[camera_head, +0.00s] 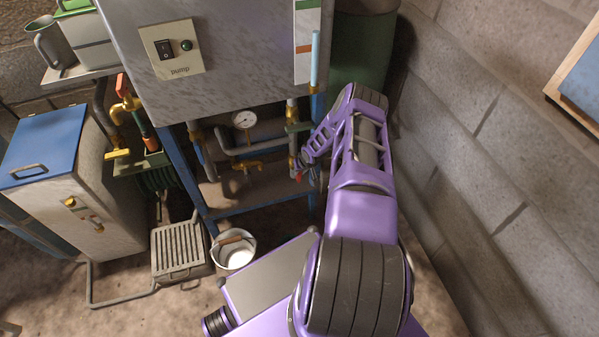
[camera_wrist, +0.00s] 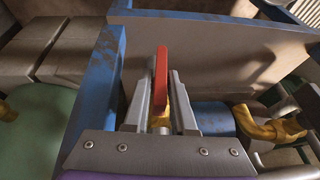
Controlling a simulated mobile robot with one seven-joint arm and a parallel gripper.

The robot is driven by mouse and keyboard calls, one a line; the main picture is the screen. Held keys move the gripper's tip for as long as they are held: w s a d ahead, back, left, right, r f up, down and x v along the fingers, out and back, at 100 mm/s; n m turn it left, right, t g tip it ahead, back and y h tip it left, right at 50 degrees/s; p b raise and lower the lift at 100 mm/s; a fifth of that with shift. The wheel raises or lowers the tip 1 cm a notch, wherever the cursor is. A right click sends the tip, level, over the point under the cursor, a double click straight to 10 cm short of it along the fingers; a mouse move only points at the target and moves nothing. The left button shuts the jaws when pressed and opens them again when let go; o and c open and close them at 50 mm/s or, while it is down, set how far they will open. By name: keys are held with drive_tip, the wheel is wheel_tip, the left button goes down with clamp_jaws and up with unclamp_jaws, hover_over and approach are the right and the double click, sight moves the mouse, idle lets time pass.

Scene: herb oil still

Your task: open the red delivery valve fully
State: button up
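The red lever of the delivery valve (camera_wrist: 161,80) stands in the middle of the wrist view, on a yellow valve body (camera_wrist: 160,120). My gripper (camera_wrist: 160,92) has one grey finger on each side of the lever. The fingers look apart, with narrow gaps between them and the lever, so I see no clear grip. In the head view my gripper (camera_head: 304,168) is below the steel cabinet, beside the vertical pipe. A small red bit (camera_head: 299,177) shows there; the rest of the valve is mostly hidden by my arm.
The steel cabinet (camera_head: 225,90) with a pump switch sits above on a blue frame (camera_head: 172,160). A gauge (camera_head: 244,120) and a yellow tap (camera_head: 240,165) are left of my gripper. A bucket (camera_head: 233,250) stands on the floor. A block wall (camera_head: 480,150) is at right.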

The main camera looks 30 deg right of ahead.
clamp_jaws()
drive_tip(key=shift+a+h+p, duration=0.25)
drive_tip(key=shift+h+p, duration=0.05)
drive_tip(key=shift+p, duration=0.05)
drive_tip(key=shift+s+f+h, duration=0.1)
drive_tip(key=shift+h, duration=0.2)
drive_tip(key=shift+o, duration=2.4)
unclamp_jaws()
drive_tip(key=shift+d, duration=0.1)
drive_tip(key=shift+r, duration=0.2)
